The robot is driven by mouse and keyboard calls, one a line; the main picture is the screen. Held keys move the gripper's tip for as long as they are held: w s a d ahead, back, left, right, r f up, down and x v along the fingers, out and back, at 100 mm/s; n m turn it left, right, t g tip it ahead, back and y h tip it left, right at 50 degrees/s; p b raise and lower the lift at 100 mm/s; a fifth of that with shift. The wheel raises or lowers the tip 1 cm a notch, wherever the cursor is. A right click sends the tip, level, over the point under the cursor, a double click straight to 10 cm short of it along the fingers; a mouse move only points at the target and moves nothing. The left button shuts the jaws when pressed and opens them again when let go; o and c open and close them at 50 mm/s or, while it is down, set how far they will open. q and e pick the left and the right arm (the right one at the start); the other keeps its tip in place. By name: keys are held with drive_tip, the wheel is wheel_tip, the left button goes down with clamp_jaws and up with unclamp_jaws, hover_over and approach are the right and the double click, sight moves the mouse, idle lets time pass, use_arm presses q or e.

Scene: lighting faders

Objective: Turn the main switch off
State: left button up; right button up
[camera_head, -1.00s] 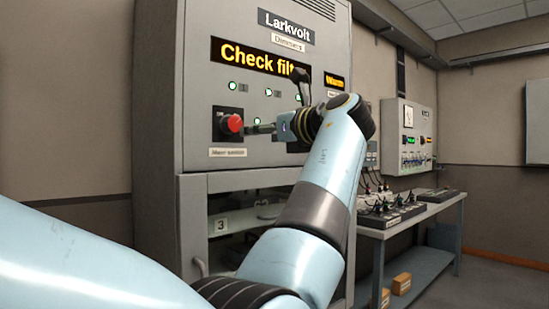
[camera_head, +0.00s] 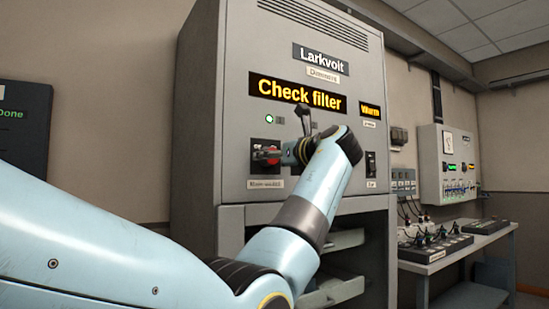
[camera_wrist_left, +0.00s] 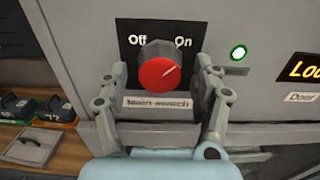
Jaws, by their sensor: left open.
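The main switch is a red rotary knob (camera_wrist_left: 160,74) on a black plate marked Off at left and On at right. The light line on its face points up and right, toward On. A "Main switch" label (camera_wrist_left: 157,103) sits below it. My left gripper (camera_wrist_left: 158,80) is open, one finger on each side of the knob; I cannot tell whether they touch it. In the head view the red knob (camera_head: 266,155) is partly hidden by my left gripper (camera_head: 278,154). My right gripper is not in view.
The grey Larkvolt cabinet (camera_head: 204,110) has a "Check filter" display (camera_head: 298,95) and open shelves below. A bench (camera_head: 440,262) with fader boxes stands at right. A dark board (camera_head: 24,125) hangs at left. The wrist view shows a wooden surface (camera_wrist_left: 60,160) with trays.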

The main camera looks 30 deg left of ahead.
use_arm(q)
drive_tip(key=c, duration=1.2)
